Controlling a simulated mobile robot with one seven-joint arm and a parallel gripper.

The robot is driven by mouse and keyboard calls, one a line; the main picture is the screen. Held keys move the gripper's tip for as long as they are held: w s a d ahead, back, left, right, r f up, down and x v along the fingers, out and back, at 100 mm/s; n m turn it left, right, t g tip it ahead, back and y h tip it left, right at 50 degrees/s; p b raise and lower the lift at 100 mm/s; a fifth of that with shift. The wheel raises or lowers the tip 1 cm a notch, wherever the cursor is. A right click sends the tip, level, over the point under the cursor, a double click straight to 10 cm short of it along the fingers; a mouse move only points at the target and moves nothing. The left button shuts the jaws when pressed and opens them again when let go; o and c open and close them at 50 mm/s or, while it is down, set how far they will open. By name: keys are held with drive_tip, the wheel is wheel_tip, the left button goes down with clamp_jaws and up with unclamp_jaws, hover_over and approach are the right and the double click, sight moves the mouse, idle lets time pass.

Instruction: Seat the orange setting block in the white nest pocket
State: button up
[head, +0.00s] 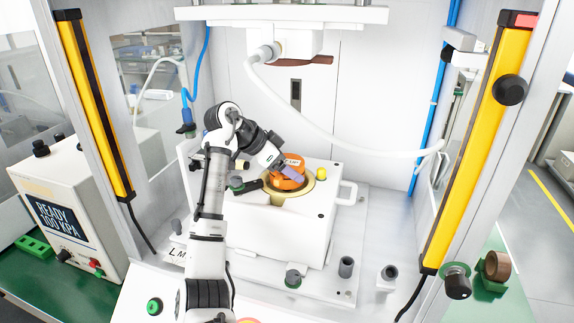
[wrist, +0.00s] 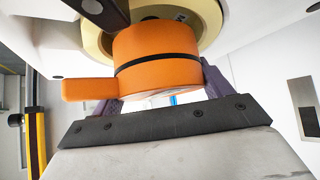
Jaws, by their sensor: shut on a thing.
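The orange setting block (head: 290,181) is a round piece with a dark band and a side tab, both clear in the wrist view (wrist: 155,62). My gripper (head: 291,173) is shut on it, with a purple finger on each side of the block in the wrist view. The white nest (head: 285,226) is a large white box with a cream ring (head: 307,190) around the pocket on top; the ring also shows in the wrist view (wrist: 211,27). The block is over the ring opening and hides much of the pocket. I cannot tell how deep it sits.
A white hose (head: 330,135) hangs behind, below the press head (head: 290,42). Yellow-black posts (head: 478,140) flank the bay. Short grey posts (head: 346,267) stand on the front plate.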

drive_tip(key=shift+f+b, duration=0.55)
drive_tip(key=shift+f, duration=0.8)
drive_tip(key=shift+r, duration=0.15)
drive_tip(key=shift+r+p, duration=0.75)
drive_tip(key=shift+r, duration=0.7)
drive_tip(key=shift+f+b, duration=0.75)
drive_tip(key=shift+f, duration=0.8)
drive_tip(key=o, duration=1.2)
drive_tip(key=shift+f, duration=0.15)
drive_tip(key=shift+o, duration=0.4)
drive_tip(key=p+v, duration=0.1)
drive_tip(key=v, duration=1.2)
drive_tip(key=shift+s+a+r, duration=0.1)
drive_tip(key=shift+a+r, duration=0.2)
drive_tip(key=shift+r, duration=0.1)
